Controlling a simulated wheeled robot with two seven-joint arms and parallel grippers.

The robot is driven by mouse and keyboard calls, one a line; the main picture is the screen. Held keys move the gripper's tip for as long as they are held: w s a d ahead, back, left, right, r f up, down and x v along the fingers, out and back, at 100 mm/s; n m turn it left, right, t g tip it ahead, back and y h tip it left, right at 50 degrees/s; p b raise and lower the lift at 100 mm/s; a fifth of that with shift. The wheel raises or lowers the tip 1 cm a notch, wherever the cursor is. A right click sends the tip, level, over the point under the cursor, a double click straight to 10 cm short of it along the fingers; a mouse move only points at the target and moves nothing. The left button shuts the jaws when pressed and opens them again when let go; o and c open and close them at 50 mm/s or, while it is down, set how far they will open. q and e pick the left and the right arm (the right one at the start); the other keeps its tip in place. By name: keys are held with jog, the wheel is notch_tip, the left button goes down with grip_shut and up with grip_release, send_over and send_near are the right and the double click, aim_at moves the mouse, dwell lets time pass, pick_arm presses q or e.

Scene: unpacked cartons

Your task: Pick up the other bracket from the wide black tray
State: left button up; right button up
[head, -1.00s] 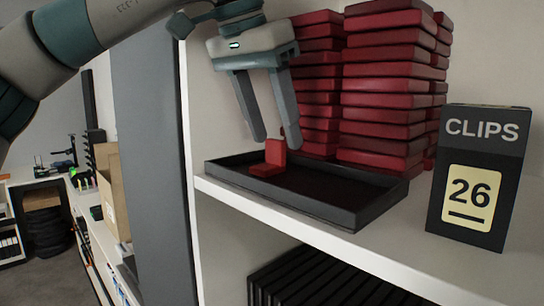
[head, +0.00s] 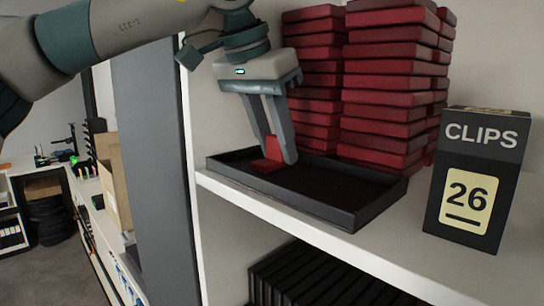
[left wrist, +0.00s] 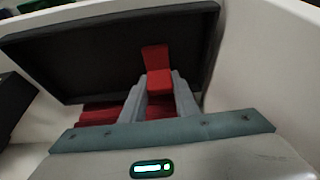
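A small red L-shaped bracket (head: 265,166) sits at the left end of the wide black tray (head: 330,212), its upright part standing between my fingers. My left gripper (head: 281,152) reaches down into the tray with one finger on each side of that part. In the left wrist view the bracket (left wrist: 157,60) shows between the fingertips (left wrist: 159,90), which appear to press against its sides. The bracket still looks down on the tray floor (left wrist: 95,55). The rest of the tray is empty. My right gripper is not in view.
Tall stacks of dark red boxes (head: 385,95) stand right behind the tray. A black CLIPS box (head: 478,180) marked 26 stands to its right. A white upright panel edge (head: 188,130) is close on the left. Black items (head: 310,280) fill the shelf below.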

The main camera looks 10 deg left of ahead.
pick_arm(q)
jog(key=shift+c, duration=0.3)
jog(key=shift+s+a+r+b, duration=0.15)
jog(key=shift+r+b, duration=0.15)
jog(key=shift+b, duration=0.45)
notch_tip(320, 180, up, 6)
jog(key=shift+r+b, duration=0.1)
jog(key=shift+b, duration=0.7)
jog(key=shift+s+a+b, duration=0.15)
jog(key=shift+s+b, duration=0.15)
jog(key=shift+b, duration=0.05)
jog(key=b, duration=0.4)
send_near(272, 160)
jog(key=s+a, duration=0.3)
jog(key=s, duration=0.2)
jog(key=s+a, duration=0.5)
jog(key=s, duration=0.2)
jog(key=shift+s+a+r+b, duration=0.2)
jog(key=shift+s+r+b, duration=0.1)
jog(key=shift+b, duration=0.15)
